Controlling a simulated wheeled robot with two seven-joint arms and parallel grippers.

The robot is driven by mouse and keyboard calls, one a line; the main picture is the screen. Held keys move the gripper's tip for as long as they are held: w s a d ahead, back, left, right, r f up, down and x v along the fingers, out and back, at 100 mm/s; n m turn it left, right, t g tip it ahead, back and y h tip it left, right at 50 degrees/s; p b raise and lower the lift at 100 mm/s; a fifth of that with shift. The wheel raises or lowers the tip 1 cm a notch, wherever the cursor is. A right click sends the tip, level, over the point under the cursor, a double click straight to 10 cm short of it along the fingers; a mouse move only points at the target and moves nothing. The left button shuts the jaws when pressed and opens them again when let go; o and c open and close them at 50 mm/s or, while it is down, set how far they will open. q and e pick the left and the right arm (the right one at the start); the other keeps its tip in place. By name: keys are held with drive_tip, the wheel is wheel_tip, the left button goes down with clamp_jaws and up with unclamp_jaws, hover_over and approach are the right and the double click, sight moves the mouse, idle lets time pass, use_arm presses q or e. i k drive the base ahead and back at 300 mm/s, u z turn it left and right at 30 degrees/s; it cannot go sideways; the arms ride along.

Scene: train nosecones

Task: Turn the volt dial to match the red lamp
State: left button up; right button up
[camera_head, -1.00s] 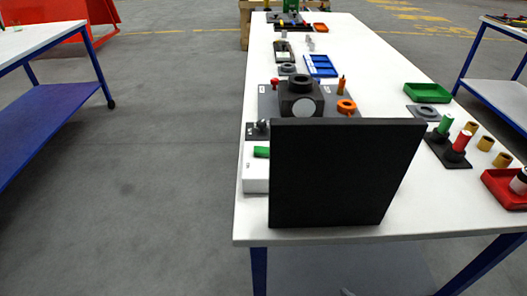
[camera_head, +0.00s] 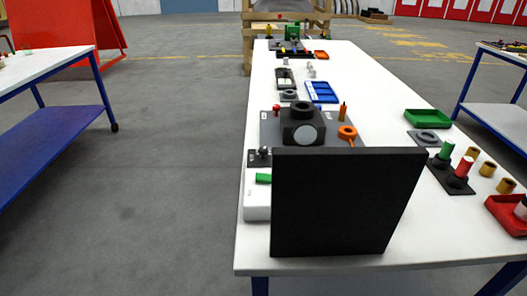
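No volt dial or red lamp can be made out for sure. A large black upright panel (camera_head: 345,205) stands at the near end of the white table, its plain side facing me. Whatever is on its other side is hidden. Behind it is a dark block (camera_head: 289,131) with a round pale disc (camera_head: 306,135) on its face and a dark ring on top. A white box (camera_head: 256,204) with a green part (camera_head: 263,178) is partly hidden by the panel. Neither of my grippers is in view.
The long white table (camera_head: 395,110) carries a green tray (camera_head: 428,118), a blue tray (camera_head: 321,92), a red tray (camera_head: 509,213) and red and green cylinders on a dark base (camera_head: 450,174). Grey floor (camera_head: 180,190) is open to the left, up to another table (camera_head: 40,53).

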sight(262, 152)
drive_tip(key=k, duration=0.85)
drive_tip(key=z, duration=0.95)
drive_tip(key=i, duration=1)
drive_tip(key=u, duration=0.45)
